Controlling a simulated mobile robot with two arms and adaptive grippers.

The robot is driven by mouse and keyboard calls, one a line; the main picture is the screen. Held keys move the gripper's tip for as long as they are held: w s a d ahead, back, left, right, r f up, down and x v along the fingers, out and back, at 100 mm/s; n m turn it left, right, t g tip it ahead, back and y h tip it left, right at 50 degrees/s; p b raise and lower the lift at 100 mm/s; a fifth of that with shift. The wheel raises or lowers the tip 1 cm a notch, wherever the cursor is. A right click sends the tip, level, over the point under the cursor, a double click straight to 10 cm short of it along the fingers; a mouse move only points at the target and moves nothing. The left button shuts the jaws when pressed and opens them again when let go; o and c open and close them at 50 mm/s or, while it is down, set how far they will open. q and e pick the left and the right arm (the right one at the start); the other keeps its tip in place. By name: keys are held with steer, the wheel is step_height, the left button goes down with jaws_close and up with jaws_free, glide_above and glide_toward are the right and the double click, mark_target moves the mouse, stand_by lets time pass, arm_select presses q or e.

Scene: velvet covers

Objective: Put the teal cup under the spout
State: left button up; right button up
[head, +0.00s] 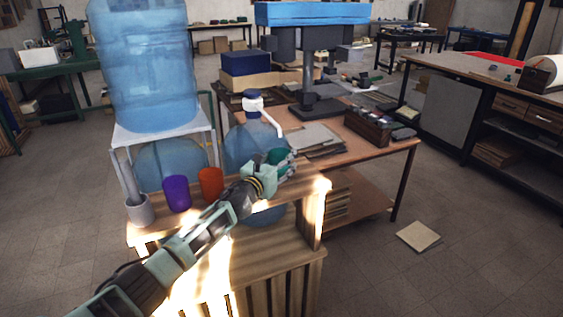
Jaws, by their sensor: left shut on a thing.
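My left gripper (279,166) reaches in from the lower left and is shut on the teal cup (277,156). The cup is partly hidden by the gripper fingers. The spout (274,124) is a thin white curved tube from the pump on a large blue water bottle (243,145). Its tip points down just above the teal cup in the picture; I cannot tell the exact depth between them. The bottle is partly hidden behind my arm. My right gripper is not in view.
A purple cup (176,193), an orange cup (210,183) and a grey cup (139,210) stand left on the wooden crate stand (275,257). Another big blue bottle (143,70) sits on a white rack (159,134). A workbench (372,155) with a drill press stands behind.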

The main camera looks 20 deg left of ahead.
arm_select(q)
steer(key=shift+f+b, duration=0.45)
stand_by(0.6)
steer(key=o, duration=1.3)
steer(key=shift+c, duration=0.2)
steer(key=s, duration=1.2)
steer(key=shift+a, duration=0.2)
steer(key=shift+f, duration=0.1)
